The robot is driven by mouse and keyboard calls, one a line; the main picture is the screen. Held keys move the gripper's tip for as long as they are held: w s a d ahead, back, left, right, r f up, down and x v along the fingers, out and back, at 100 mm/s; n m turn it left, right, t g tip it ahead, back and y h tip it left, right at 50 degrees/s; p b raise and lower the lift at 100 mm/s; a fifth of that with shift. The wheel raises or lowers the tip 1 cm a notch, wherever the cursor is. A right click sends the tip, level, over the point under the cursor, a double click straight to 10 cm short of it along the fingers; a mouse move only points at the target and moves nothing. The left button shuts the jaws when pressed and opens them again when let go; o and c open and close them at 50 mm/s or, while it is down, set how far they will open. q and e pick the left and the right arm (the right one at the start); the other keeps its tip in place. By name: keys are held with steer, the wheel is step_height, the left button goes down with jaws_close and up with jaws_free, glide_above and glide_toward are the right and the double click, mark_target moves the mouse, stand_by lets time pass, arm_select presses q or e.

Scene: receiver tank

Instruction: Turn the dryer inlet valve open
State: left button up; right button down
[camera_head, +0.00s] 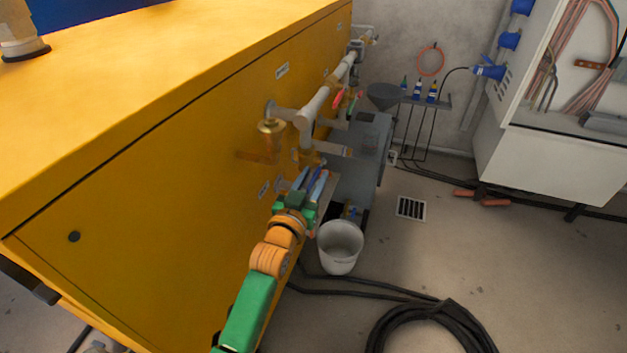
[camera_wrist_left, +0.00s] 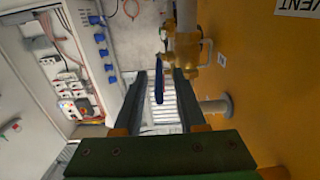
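A brass valve (camera_wrist_left: 187,50) sits on a grey pipe beside the yellow cabinet, with a blue lever handle (camera_wrist_left: 158,80) hanging from it in the left wrist view. In the head view the brass valve body (camera_head: 309,158) shows just beyond my left gripper (camera_head: 315,182). In the left wrist view my left gripper (camera_wrist_left: 160,92) is open, its two dark fingers on either side of the blue lever. I see gaps beside the lever; contact cannot be told. I cannot read a label naming this valve. My right gripper is out of view.
The yellow cabinet (camera_head: 150,180) stands close along the left. Grey pipes (camera_head: 318,105) and another brass fitting (camera_head: 271,135) stick out from it. A white bucket (camera_head: 340,247) and a coiled black hose (camera_head: 430,328) are on the floor. Open floor lies to the right.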

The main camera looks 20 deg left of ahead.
arm_select(q)
jaws_close()
stand_by(1.5)
